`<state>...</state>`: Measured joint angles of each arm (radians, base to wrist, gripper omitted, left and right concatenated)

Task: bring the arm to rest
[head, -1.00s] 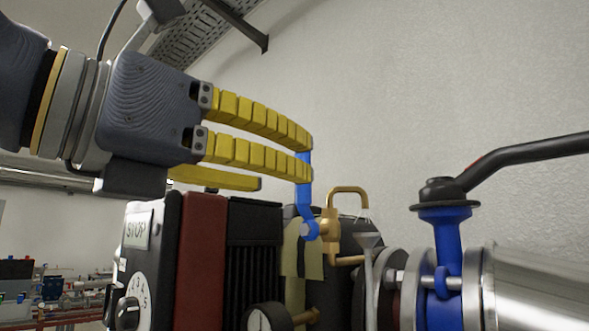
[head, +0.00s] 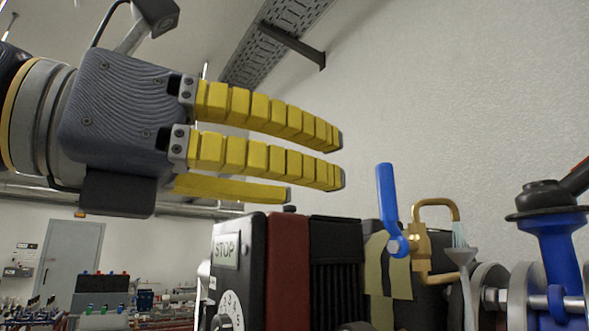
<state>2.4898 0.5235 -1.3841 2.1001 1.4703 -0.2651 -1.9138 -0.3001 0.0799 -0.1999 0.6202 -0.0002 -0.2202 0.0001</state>
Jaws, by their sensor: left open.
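My left gripper (head: 342,160) reaches in from the left with its yellow segmented fingers pointing right. It is open and empty, above the black and dark red box. The fingertips are apart from the blue lever (head: 387,195), which stands nearly upright to their right on a brass valve (head: 421,245). My right gripper is not in view.
The box (head: 287,270) with a STOP label and a numbered dial stands below my fingers. A blue flanged valve (head: 552,240) with a black handle is at the right edge. A grey door (head: 72,262) and cluttered benches lie far left. The wall area right of the fingers is clear.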

